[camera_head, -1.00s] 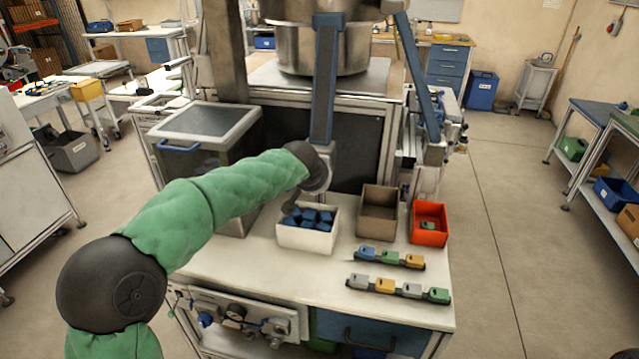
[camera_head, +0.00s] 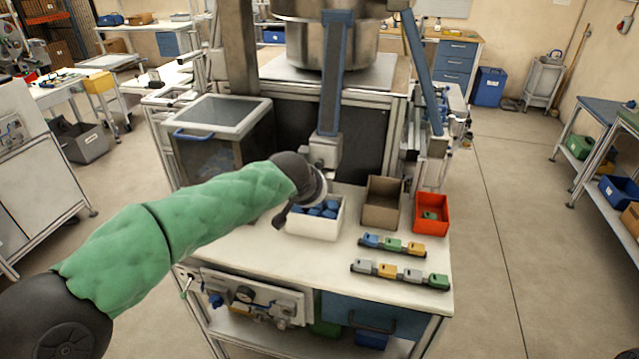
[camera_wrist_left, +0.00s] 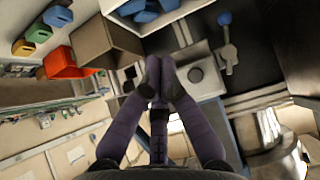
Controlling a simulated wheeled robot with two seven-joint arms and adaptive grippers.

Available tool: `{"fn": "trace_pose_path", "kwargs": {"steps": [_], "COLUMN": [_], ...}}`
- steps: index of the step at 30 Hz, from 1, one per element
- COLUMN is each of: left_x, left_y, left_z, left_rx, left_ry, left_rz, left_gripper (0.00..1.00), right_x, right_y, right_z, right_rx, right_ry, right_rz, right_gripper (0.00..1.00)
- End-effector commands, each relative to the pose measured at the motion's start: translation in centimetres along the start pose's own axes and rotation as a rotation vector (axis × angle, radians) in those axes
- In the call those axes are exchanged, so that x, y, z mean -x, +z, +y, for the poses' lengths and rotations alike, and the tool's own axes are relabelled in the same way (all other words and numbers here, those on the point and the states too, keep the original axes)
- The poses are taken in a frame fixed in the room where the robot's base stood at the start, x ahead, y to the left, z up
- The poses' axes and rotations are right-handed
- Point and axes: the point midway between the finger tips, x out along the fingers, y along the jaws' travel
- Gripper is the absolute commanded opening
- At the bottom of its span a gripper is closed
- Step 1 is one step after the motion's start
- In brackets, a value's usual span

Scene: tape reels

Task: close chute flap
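The chute is a blue upright channel (camera_head: 333,75) with a pale grey block at its lower end (camera_head: 323,151), above the worktop. In the left wrist view the grey block (camera_wrist_left: 195,75) shows with a lever ending in a blue knob (camera_wrist_left: 225,18). I cannot clearly make out the flap or its position. My left gripper (camera_wrist_left: 160,80) has its fingertips together, with nothing visible between them, and appears just left of the block in that view. In the head view my wrist hides most of the gripper (camera_head: 281,216), by the white bin's left side. My right gripper is not in view.
A white bin (camera_head: 312,229) of blue pieces, a brown bin (camera_head: 382,205) and a red bin (camera_head: 431,214) stand on the worktop (camera_head: 300,260). Two rows of coloured blocks (camera_head: 398,274) lie in front. A lidded box (camera_head: 215,115) stands left.

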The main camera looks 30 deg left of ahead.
Motion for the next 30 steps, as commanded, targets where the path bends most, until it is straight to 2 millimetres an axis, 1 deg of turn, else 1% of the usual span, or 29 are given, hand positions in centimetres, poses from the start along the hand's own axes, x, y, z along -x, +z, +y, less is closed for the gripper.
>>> {"fn": "trace_pose_path", "kwargs": {"steps": [1,4,9,11,14,17,18,21,23,26,29,30], "left_x": [0.7,1.5,2.1,2.1,1.9,1.6,1.6,1.6,1.7,1.9,2.2,2.3], "left_y": [0.3,0.9,1.6,1.7,1.8,1.8,1.7,1.4,1.0,0.5,0.2,0.1], "left_z": [0.0,0.0,0.1,0.5,1.9,4.1,5.0,6.7,7.2,7.2,6.0,5.3], "left_rx": [-0.001,-0.001,-0.002,-0.007,-0.026,-0.049,-0.055,-0.06,-0.053,-0.038,-0.019,-0.013], "left_ry": [0.0,0.0,0.003,0.018,0.078,0.175,0.213,0.286,0.309,0.307,0.257,0.227], "left_rz": [0.001,0.001,0.001,0.003,0.02,0.067,0.096,0.186,0.248,0.355,0.458,0.494], "left_gripper": [0.0,0.0,0.0,0.0,0.0,0.0,0.0,0.0,0.0,0.0,0.0,0.0], "right_x": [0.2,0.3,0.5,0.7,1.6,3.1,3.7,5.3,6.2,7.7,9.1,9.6], "right_y": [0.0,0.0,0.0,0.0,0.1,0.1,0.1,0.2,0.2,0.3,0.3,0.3], "right_z": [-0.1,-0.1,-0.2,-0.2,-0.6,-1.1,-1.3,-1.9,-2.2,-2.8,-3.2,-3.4], "right_rx": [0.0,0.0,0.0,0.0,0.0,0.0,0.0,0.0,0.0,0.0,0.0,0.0], "right_ry": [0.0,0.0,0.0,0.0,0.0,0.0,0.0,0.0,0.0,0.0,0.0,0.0], "right_rz": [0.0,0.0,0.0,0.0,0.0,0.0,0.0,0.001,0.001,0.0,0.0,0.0], "right_gripper": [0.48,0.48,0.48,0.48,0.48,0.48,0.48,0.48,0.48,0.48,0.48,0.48]}}
